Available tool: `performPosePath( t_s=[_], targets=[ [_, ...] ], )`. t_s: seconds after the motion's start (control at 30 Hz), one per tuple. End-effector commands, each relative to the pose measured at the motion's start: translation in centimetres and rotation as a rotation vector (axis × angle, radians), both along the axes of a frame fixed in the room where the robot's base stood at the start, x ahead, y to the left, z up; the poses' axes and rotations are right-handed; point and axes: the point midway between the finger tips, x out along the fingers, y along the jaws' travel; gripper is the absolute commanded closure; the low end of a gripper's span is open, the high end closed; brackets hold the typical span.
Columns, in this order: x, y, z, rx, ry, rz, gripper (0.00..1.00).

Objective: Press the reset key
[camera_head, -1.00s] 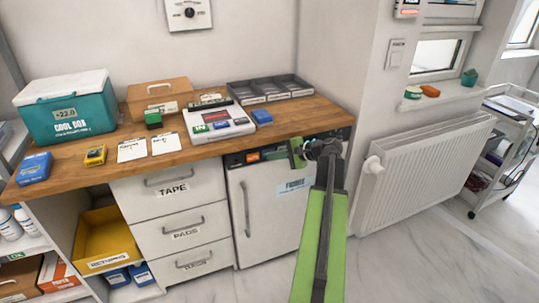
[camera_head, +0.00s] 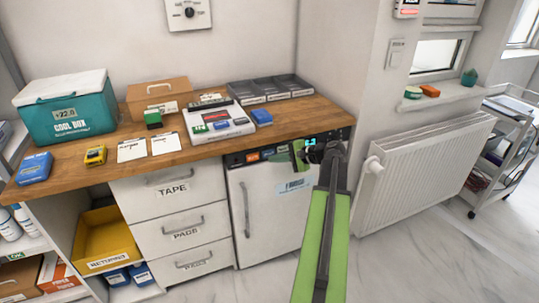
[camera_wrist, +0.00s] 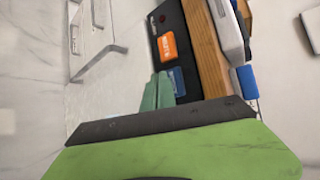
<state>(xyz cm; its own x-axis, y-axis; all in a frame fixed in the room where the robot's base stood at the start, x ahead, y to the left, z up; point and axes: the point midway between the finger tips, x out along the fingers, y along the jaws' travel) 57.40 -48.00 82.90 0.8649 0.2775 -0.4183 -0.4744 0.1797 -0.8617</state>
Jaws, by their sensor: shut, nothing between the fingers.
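The dark control strip (camera_head: 238,160) runs along the top of the small fridge, under the wooden counter. It carries an orange key (camera_head: 253,156) and a blue key (camera_head: 268,153). In the wrist view the orange key (camera_wrist: 168,46) has white lettering too small to read surely, and the blue key (camera_wrist: 178,80) sits nearer my fingers. My gripper (camera_head: 298,154) is shut and empty in front of the strip, right of both keys. Its green fingertips (camera_wrist: 158,90) show beside the blue key in the wrist view; I cannot tell whether they touch the strip. The gripper hides part of the strip.
The wooden counter (camera_head: 85,178) overhangs the strip and holds a cool box (camera_head: 67,118), a white tray (camera_head: 240,130) and cards. The fridge door (camera_head: 265,210) is closed below. A radiator (camera_head: 425,170) stands right of my arm. Open floor lies in front.

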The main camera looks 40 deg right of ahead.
Motion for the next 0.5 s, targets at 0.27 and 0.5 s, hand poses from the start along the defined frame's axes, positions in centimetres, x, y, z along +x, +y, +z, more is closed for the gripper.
performPosePath(
  t_s=[0.27, 0.5],
  targets=[
    [-2.3, 1.1, 0.0, 0.0, 0.0, 0.0, 1.0],
    [-4.4, 1.9, 0.0, 0.0, 0.0, 0.001, 1.0]
  ],
)
